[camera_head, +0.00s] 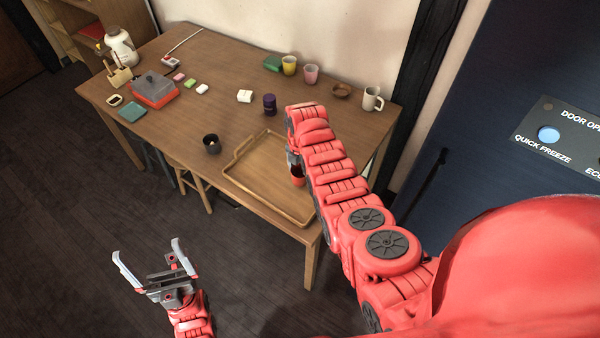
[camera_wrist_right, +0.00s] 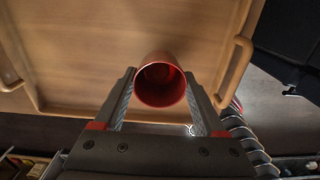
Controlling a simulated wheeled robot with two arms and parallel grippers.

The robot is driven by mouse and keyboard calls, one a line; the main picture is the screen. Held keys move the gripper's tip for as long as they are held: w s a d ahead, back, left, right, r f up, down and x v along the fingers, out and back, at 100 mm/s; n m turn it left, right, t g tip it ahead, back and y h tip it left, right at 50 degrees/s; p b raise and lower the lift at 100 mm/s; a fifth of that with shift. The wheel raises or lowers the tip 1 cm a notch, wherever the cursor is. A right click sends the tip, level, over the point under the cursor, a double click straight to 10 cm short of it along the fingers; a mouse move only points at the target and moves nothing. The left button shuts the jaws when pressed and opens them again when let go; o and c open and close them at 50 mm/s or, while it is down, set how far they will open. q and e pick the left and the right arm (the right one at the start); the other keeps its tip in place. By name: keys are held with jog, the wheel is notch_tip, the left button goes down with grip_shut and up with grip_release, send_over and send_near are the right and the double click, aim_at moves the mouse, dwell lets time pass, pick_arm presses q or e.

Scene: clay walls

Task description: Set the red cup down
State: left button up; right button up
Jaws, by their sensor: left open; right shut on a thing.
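The red cup (camera_head: 297,179) is partly hidden behind my right arm in the head view. In the right wrist view the red cup (camera_wrist_right: 160,84) sits between the two fingers of my right gripper (camera_wrist_right: 160,95), which is shut on it, its open mouth facing the camera. The cup is over the wooden tray (camera_head: 243,187), near its right side; I cannot tell whether it touches the tray floor. The tray (camera_wrist_right: 75,60) looks bare around the cup. My left gripper (camera_head: 147,250) is open and empty over the dark floor, away from the table.
A dark cup (camera_head: 212,144) stands left of the tray and a purple jar (camera_head: 270,104) behind it. A white mug (camera_head: 372,98), a yellow cup (camera_head: 289,65) and a pink cup (camera_head: 311,74) stand at the back. A red-grey box (camera_head: 155,90) is at the left.

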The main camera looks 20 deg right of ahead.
jog(key=shift+f, duration=1.05)
